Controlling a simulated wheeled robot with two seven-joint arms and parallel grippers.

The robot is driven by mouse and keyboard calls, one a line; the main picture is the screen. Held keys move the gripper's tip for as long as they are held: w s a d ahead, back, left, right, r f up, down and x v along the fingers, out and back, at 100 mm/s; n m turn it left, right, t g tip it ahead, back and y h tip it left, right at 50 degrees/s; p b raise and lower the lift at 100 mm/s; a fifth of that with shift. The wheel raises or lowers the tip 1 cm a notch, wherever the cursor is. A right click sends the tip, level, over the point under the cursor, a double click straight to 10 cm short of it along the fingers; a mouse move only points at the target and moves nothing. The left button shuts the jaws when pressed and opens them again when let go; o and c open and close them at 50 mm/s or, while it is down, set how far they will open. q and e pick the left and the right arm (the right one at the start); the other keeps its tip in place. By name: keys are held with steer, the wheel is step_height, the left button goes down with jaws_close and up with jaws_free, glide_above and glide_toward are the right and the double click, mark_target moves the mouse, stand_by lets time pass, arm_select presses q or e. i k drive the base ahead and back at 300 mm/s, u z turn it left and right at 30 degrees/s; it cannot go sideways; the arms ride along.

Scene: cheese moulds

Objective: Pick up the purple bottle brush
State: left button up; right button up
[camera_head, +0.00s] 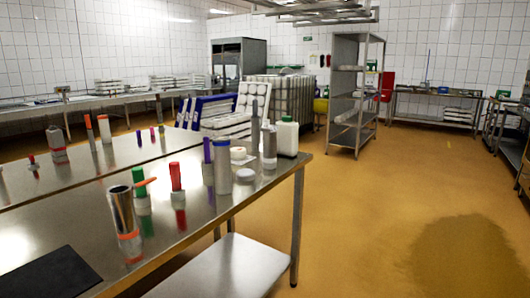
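A second, smaller purple item (152,133) stands farther back, beside a small red one. Neither of my grippers shows in the head view.
Green-topped (139,182) and red (176,177) items, a metal cylinder (124,211) and a white jug (287,136) stand upright on the table. A dark flat panel (45,275) lies at its near left. A steel shelf rack (345,95) stands beyond; the yellow floor right is clear.

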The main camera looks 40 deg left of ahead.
mark_target(206, 139)
steer(key=i, duration=3.1)
steer(key=u, duration=2.7)
